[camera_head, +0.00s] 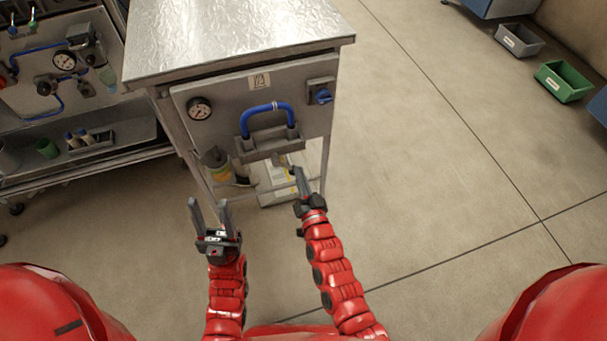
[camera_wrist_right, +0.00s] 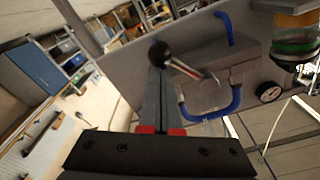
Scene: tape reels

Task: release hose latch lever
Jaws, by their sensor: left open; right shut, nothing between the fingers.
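A metal lever (camera_wrist_right: 195,70) with a black ball knob (camera_wrist_right: 160,52) shows in the right wrist view. It sticks out from the grey hose holder (camera_wrist_right: 205,92). A blue hose (camera_head: 268,108) loops up from this holder on the cart's front panel in the head view. My right gripper (camera_head: 297,170) is shut and empty, just below the holder. In the right wrist view its fingertips (camera_wrist_right: 157,70) are at the knob; I cannot tell whether they touch it. The lever is hard to make out in the head view. My left gripper (camera_head: 209,203) is open and empty, lower left.
The metal-topped cart (camera_head: 235,40) has a gauge (camera_head: 199,108) and a blue knob (camera_head: 322,95) on its panel. A jar (camera_head: 217,160) hangs below. Another bench stands at left. Grey (camera_head: 519,40) and green bins (camera_head: 563,82) lie far right.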

